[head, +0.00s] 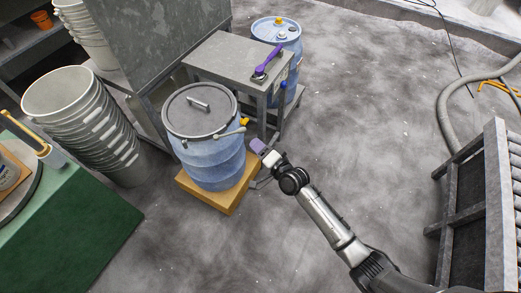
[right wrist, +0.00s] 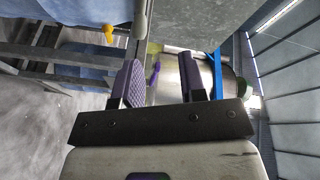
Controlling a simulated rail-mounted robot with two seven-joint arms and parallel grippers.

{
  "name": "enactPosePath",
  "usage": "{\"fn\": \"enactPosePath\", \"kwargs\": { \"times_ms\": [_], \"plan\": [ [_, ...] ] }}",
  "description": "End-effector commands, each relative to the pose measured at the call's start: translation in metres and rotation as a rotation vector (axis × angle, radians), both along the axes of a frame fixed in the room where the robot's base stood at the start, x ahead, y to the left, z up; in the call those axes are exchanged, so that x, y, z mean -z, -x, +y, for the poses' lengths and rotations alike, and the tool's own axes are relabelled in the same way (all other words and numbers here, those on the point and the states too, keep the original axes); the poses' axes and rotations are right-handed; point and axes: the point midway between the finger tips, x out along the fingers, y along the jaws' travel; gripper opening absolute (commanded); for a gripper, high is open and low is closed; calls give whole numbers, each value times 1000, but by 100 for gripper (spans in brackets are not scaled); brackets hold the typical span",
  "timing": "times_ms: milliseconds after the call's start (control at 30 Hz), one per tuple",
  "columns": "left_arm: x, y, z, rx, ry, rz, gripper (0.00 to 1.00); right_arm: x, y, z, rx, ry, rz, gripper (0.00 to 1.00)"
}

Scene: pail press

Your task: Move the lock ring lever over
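A blue drum (head: 215,160) with a grey lid (head: 200,108) stands on a yellow-brown block (head: 222,200). The lock ring lever (head: 230,133) is a pale grey bar sticking out from the drum's right side near the rim. My right gripper (head: 262,148) is just right of and below the lever's outer end, apart from it in the head view. In the right wrist view my purple fingers (right wrist: 161,82) are spread with a gap between them. A grey bar, perhaps the lever (right wrist: 141,18), shows above the left finger. My left gripper is in neither view.
A grey metal table (head: 232,57) with a purple-handled tool (head: 268,62) stands behind the drum. A second blue drum (head: 277,35) is beyond it. Stacked white pails (head: 75,105) and a green bench (head: 80,225) are left. The floor (head: 365,110) at right is open.

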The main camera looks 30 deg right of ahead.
Motion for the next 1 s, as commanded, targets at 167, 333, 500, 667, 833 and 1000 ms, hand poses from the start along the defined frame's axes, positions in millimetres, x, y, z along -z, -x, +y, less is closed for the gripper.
{"fn": "enactPosePath", "kwargs": {
  "times_ms": [167, 333, 500, 667, 833, 1000],
  "plan": [
    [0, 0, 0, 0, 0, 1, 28, 20, 1, 0, 38, -58, 33, 38],
    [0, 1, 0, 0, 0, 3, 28, 17, 0, -3, 54, -219, 46, 38],
    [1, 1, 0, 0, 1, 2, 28, 16, -1, -3, 55, -347, 68, 38],
    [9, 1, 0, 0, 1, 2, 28, 19, -8, -2, 55, -379, 75, 38],
    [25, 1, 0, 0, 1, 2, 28, 20, -27, 2, 55, -378, 73, 38],
    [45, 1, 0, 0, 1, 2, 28, 20, -49, 7, 55, -379, 72, 38]
  ]
}}
